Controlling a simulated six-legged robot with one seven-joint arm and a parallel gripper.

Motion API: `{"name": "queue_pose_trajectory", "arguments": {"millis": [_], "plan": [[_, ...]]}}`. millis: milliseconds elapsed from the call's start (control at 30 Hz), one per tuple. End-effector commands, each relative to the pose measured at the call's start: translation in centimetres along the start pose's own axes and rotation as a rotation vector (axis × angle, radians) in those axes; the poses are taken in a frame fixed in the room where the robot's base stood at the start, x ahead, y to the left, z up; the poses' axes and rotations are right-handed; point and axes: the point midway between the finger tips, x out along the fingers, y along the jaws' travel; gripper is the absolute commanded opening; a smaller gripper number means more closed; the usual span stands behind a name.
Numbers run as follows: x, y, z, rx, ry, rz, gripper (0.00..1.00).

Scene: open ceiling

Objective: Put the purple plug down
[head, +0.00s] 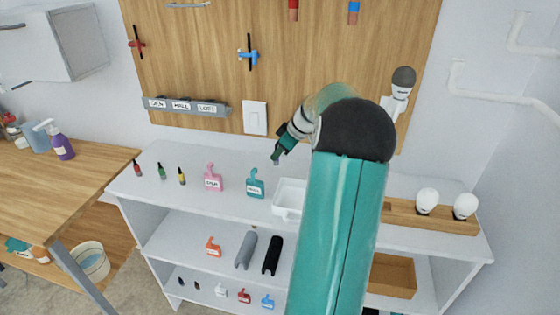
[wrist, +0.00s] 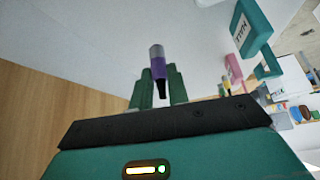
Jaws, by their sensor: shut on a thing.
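The purple plug (wrist: 158,70) has a grey end and a dark part near my gripper. It is held between the green fingers of my gripper (wrist: 157,88), which is shut on it. In the head view my gripper (head: 279,152) points down above the white top shelf, between the teal labelled tag and the white tray. The plug is too small in the head view to tell whether it touches the shelf. Red (head: 137,168), green (head: 161,171) and yellow (head: 182,176) plugs stand in a row on the shelf's left.
A pink tag (head: 212,178) and a teal tag (head: 255,184) stand on the top shelf (head: 320,171). A white tray (head: 287,200) is right of them. A wooden holder (head: 447,221) with two bulbs is farther right. Shelf space between yellow plug and pink tag is narrow.

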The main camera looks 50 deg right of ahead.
Motion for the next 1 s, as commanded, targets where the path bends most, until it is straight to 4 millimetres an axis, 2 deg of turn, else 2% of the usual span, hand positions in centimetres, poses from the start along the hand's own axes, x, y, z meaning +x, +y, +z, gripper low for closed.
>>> {"name": "queue_pose_trajectory", "arguments": {"millis": [67, 267, 633, 667, 767, 1000], "plan": [[0.6, 0.6, 0.7, 0.003, 0.0, -0.001, 0.0], [2.9, 0.5, 2.2, 0.002, 0.0, -0.002, 0.0], [3.3, 0.5, 2.4, 0.0, 0.0, 0.0, 0.0], [3.3, 0.5, 2.4, 0.0, 0.0, 0.0, 0.19], [3.3, 0.5, 2.4, 0.0, 0.0, 0.0, 0.38], [3.3, 0.5, 2.4, 0.0, 0.0, 0.0, 0.38]]}}
